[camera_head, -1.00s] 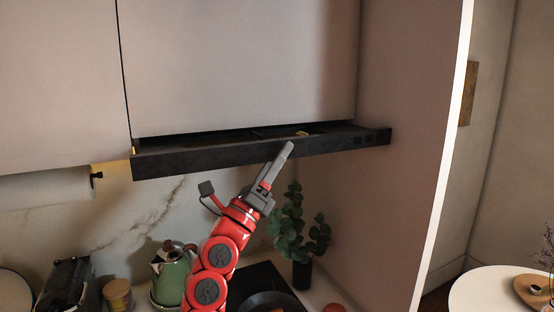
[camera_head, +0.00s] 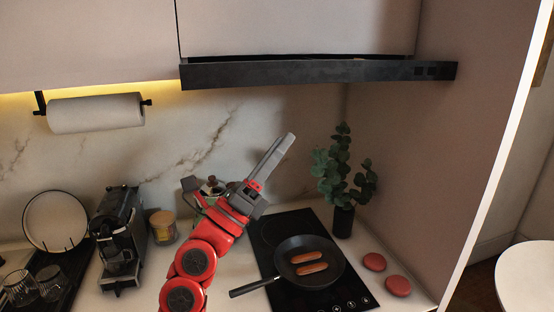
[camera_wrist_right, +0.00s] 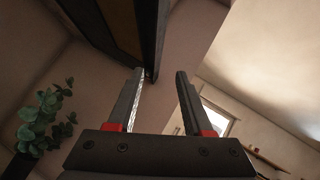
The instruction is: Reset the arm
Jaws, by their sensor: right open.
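My right arm, red and grey, reaches up from the bottom of the head view. My right gripper (camera_head: 274,160) is in front of the marble backsplash, below the black range hood (camera_head: 320,72) and apart from it in the picture. In the right wrist view the two fingers of the right gripper (camera_wrist_right: 161,90) stand apart with nothing between them. The hood's dark edge (camera_wrist_right: 158,35) shows beyond the fingertips there. My left gripper is in no view.
A pan (camera_head: 288,250) with two sausages sits on the black cooktop (camera_head: 270,232). A plant (camera_head: 343,218), two red round things (camera_head: 397,285), a coffee machine (camera_head: 118,240), a jar (camera_head: 163,226) and a paper towel roll (camera_head: 95,113) are around. A kettle is mostly hidden behind my arm.

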